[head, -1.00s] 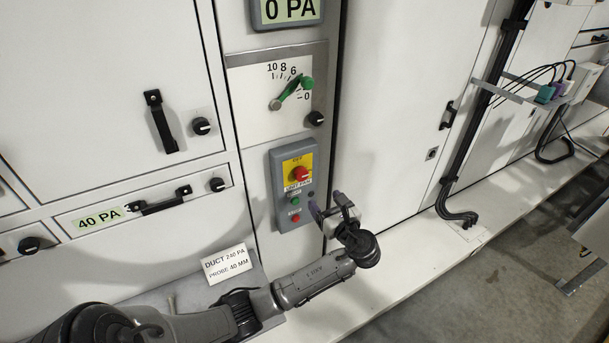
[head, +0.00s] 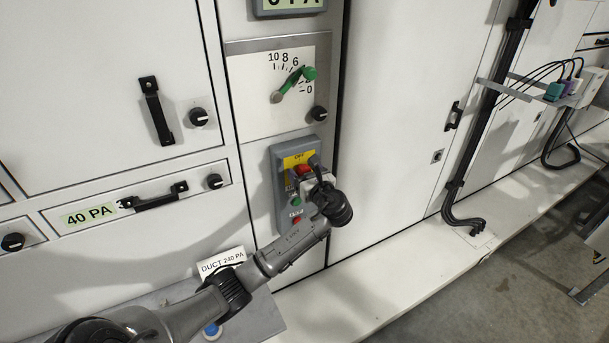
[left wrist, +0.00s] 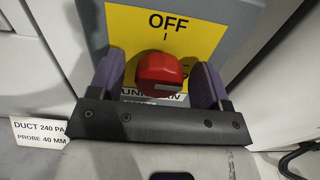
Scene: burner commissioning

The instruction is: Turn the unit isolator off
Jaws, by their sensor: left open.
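The unit isolator is a red rotary knob (left wrist: 163,75) on a yellow plate (left wrist: 120,28) marked OFF at its top. The plate sits on a grey control box (head: 283,214) on the narrow middle panel. In the head view my left gripper (head: 309,173) is in front of the box and hides part of the knob (head: 303,170). In the left wrist view its purple fingers (left wrist: 160,78) are open, one on each side of the knob. I cannot tell whether they touch it. My right gripper is not in view.
A green-handled gauge lever (head: 295,82) and a black knob (head: 319,114) are above the box. Green and red buttons (head: 296,219) are below the isolator. A white label card (head: 222,261) stands at lower left. Black cables (head: 470,130) run down the right wall.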

